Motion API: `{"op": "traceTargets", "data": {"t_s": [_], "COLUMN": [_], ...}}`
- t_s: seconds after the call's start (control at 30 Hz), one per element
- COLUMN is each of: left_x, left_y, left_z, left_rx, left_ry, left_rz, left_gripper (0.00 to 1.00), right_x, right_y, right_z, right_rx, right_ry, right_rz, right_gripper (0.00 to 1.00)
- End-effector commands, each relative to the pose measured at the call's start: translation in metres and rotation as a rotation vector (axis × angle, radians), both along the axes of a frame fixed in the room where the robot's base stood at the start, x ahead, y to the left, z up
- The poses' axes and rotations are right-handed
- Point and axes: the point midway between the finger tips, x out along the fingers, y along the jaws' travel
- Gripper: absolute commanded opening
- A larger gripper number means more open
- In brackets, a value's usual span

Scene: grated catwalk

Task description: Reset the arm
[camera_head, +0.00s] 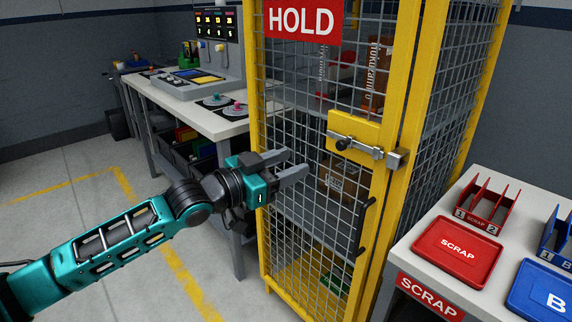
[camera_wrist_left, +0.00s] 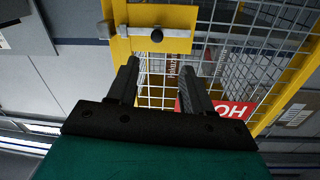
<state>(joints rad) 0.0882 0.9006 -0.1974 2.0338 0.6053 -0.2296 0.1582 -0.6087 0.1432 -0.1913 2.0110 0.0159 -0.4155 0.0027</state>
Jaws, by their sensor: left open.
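My left arm comes in from the left in the head view, teal and black. My left gripper (camera_head: 290,164) is open and empty, in front of the mesh of a yellow cage (camera_head: 262,215). Its fingers point right, toward the cage door's latch (camera_head: 357,146), which lies apart from them. In the left wrist view the two dark fingers (camera_wrist_left: 160,82) are spread with nothing between them. The latch bolt (camera_wrist_left: 157,34) on its yellow plate shows beyond them. Whether the fingers touch the mesh, I cannot tell. My right gripper is not in view.
A red HOLD sign (camera_head: 301,20) hangs on the cage; a black door handle (camera_head: 366,226) is below the latch. Boxes stand inside. A workbench (camera_head: 215,124) is behind left. At right a table holds a red SCRAP tray (camera_head: 458,270) and blue tray (camera_head: 530,298). Floor at left is clear.

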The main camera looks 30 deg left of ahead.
Motion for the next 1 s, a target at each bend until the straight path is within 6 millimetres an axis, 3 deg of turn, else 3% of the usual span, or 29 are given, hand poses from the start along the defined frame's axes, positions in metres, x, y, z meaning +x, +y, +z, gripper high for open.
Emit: {"op": "traceTargets", "data": {"t_s": [0.27, 0.37, 0.47, 0.57, 0.7, 0.8, 0.9, 1.0], "left_x": [0.0, -0.003, -0.013, -0.038, -0.092, -0.135, -0.172, -0.196], "left_y": [0.0, -0.003, -0.011, -0.025, -0.047, -0.062, -0.074, -0.082], "left_z": [-0.001, -0.013, -0.048, -0.102, -0.177, -0.218, -0.245, -0.26], "left_rx": [-0.001, -0.005, -0.014, -0.018, -0.006, 0.013, 0.034, 0.049], "left_ry": [0.001, 0.023, 0.083, 0.181, 0.341, 0.449, 0.536, 0.59], "left_rz": [0.0, 0.007, 0.029, 0.07, 0.141, 0.186, 0.221, 0.241], "left_gripper": [0.5, 0.5, 0.5, 0.5, 0.5, 0.5, 0.5, 0.5], "right_x": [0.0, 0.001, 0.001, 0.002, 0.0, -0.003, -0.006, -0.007], "right_y": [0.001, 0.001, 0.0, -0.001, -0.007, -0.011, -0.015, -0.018], "right_z": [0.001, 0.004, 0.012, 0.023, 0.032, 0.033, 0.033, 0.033], "right_rx": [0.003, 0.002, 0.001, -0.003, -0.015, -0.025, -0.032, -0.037], "right_ry": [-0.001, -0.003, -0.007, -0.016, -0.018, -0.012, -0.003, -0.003], "right_rz": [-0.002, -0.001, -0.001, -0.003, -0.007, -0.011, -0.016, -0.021], "right_gripper": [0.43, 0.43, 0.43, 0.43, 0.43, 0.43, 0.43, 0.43]}}
